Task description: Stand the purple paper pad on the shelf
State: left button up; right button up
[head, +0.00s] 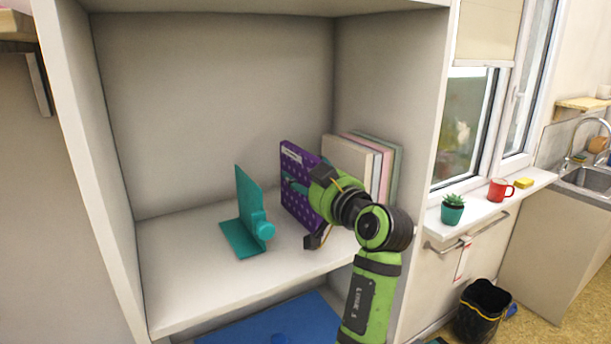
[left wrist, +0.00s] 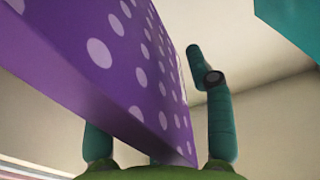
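The purple paper pad (head: 299,205), with pale dots, stands upright on the shelf board (head: 190,290). In the left wrist view the pad (left wrist: 140,70) fills the left and reaches down close to the palm. My left gripper (head: 300,187) is at the pad's right edge, with one teal finger across its dotted face. In the left wrist view the fingers of my left gripper (left wrist: 150,120) are spread on either side of the pad. A gap shows between the right finger and the dotted face; the other finger is mostly hidden. My right gripper is out of view.
A teal bookend (head: 247,215) stands left of the pad, with bare shelf between. Several pale books or pads (head: 350,160) stand behind my gripper by the right side wall (head: 410,90). A blue surface (head: 300,325) lies below the shelf board. The shelf's left side is clear.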

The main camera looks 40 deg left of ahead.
pick_arm(q)
jog(key=shift+d, duration=0.1)
jog(key=v, duration=0.7)
jog(key=shift+s+d, duration=0.1)
jog(key=shift+d, duration=0.1)
